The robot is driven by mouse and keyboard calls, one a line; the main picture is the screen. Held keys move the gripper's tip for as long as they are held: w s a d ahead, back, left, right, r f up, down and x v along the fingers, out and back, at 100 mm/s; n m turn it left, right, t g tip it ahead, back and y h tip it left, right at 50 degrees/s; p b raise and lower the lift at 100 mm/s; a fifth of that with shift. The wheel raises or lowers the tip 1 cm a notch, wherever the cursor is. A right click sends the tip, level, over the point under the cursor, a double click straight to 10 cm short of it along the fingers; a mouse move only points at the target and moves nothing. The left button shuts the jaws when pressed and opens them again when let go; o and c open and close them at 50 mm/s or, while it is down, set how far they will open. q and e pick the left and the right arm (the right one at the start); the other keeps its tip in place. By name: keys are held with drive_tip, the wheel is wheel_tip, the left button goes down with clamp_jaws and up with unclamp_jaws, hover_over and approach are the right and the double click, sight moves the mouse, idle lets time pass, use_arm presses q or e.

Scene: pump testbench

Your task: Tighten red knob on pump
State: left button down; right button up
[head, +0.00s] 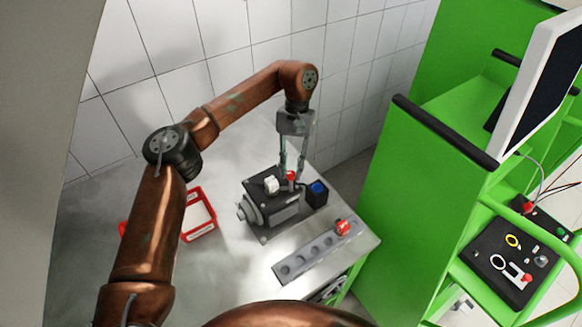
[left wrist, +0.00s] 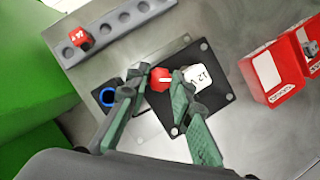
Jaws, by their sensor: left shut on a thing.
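The pump (head: 272,208) is a dark block with a grey motor part on a base plate on the table. Its red knob (head: 291,176) sits on top and also shows in the left wrist view (left wrist: 160,79). Beside the knob is a white cap (head: 271,185), marked in the wrist view (left wrist: 198,78). A blue round part (head: 318,188) is at the pump's right end. My left gripper (head: 291,177) points down from above with its green fingers on both sides of the red knob, shut on it. My right gripper is not seen.
A grey rail (head: 305,262) with several holes lies in front of the pump and holds another red piece (head: 343,227). Red bins (head: 200,225) stand left of the pump. A tiled wall (head: 200,60) is behind; a green cart (head: 400,190) stands right.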

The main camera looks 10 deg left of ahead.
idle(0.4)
use_arm(q)
drive_tip(key=c, duration=1.7)
unclamp_jaws()
drive_tip(key=shift+w, duration=0.1)
drive_tip(key=shift+v, duration=6)
